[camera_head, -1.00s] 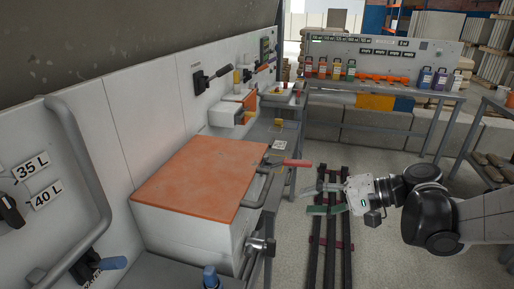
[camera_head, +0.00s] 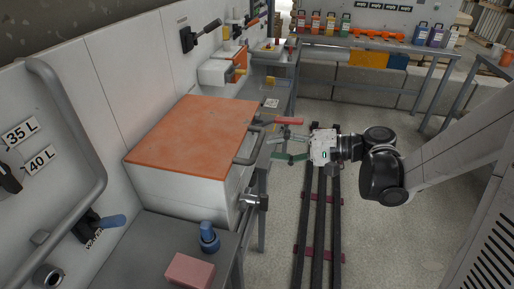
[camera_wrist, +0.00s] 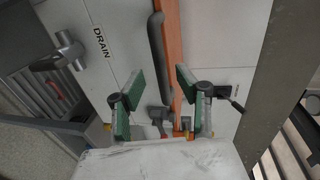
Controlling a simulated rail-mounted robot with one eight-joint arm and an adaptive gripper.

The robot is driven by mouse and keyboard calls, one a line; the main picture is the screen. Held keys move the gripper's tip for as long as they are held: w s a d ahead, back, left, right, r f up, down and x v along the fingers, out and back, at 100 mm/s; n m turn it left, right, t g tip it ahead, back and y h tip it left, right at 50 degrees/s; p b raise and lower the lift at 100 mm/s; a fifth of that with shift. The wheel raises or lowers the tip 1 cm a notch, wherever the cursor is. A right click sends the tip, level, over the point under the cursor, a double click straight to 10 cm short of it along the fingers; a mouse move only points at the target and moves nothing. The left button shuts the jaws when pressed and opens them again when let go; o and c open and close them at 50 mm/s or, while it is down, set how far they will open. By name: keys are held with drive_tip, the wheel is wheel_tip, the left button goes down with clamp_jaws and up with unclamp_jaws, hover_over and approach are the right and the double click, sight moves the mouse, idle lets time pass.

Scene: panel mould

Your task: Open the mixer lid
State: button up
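The mixer is a white box (camera_head: 180,192) with a flat orange lid (camera_head: 195,135), which lies closed on it. A grey bar handle (camera_head: 250,148) sits on the lid's right edge. In the wrist view the handle (camera_wrist: 155,50) runs along the orange lid edge (camera_wrist: 172,40). My gripper (camera_head: 281,148) is just to the right of the handle, apart from it. Its green-padded fingers are spread and empty. In the wrist view the open gripper (camera_wrist: 160,78) faces the handle, which shows between and beyond the fingers.
A red-handled lever (camera_head: 288,122) sticks out just behind my gripper. A drain valve (camera_head: 254,202) juts from the mixer's front, and its DRAIN label (camera_wrist: 102,42) shows in the wrist view. A blue-topped bottle (camera_head: 208,238) and a pink block (camera_head: 189,272) stand on the near bench. Floor rails (camera_head: 318,230) lie below.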

sight(257, 146)
drive_tip(key=shift+x, duration=2.8)
clamp_jaws()
